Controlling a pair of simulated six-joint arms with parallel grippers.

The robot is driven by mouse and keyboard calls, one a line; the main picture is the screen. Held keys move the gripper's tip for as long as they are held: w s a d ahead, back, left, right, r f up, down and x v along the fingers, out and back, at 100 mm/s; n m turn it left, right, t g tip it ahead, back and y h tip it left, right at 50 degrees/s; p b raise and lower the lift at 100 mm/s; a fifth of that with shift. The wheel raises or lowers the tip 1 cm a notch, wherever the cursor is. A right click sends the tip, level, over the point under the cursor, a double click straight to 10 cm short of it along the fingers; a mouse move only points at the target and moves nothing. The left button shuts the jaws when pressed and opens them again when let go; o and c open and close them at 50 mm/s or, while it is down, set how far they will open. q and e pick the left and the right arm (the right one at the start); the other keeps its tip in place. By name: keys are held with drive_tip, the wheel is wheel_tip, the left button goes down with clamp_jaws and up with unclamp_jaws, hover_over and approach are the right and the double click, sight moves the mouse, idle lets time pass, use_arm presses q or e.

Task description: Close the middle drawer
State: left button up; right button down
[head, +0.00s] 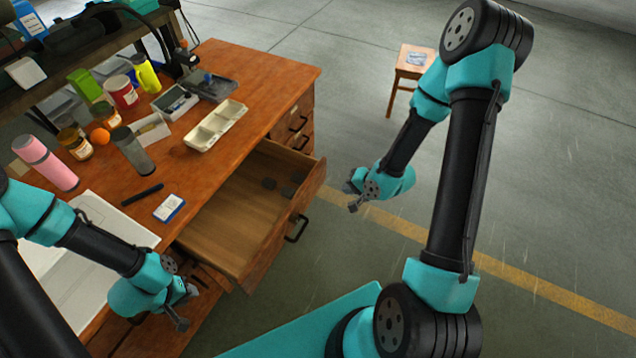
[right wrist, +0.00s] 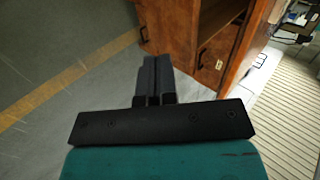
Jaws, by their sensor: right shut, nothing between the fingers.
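The open wooden drawer (head: 225,222) sticks far out of the desk in the head view. Its front (head: 272,240) has a dark bar handle (head: 297,229), and a few small dark items (head: 270,184) lie inside. My right gripper (head: 352,196) is shut and empty, in the air to the right of the drawer front and apart from it. In the right wrist view its closed fingers (right wrist: 154,76) point toward the floor and wooden furniture. My left gripper (head: 186,308) is low at the desk's near side, left of the drawer; its finger gap is unclear.
The desk top (head: 270,82) holds jars, a pink bottle (head: 46,163), a grey cylinder (head: 133,151) and a pale divided tray (head: 216,125). Shut drawers with handles (head: 299,122) show at the desk's far end. A wooden stool (head: 409,70) stands on open floor behind.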

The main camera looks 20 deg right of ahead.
drive_tip(key=shift+w+d+r+m+t, duration=0.15)
drive_tip(key=shift+d+r+m+t, duration=0.15)
drive_tip(key=shift+d+r, duration=0.15)
drive_tip(key=shift+a, duration=0.1)
approach(312, 183)
drive_tip(key=x, duration=0.3)
drive_tip(key=f+x, duration=0.1)
drive_tip(key=x, duration=0.1)
drive_tip(key=shift+s+f, duration=0.1)
drive_tip(key=shift+s, duration=0.1)
drive_tip(key=shift+w+a, duration=0.4)
drive_tip(key=shift+w, duration=0.25)
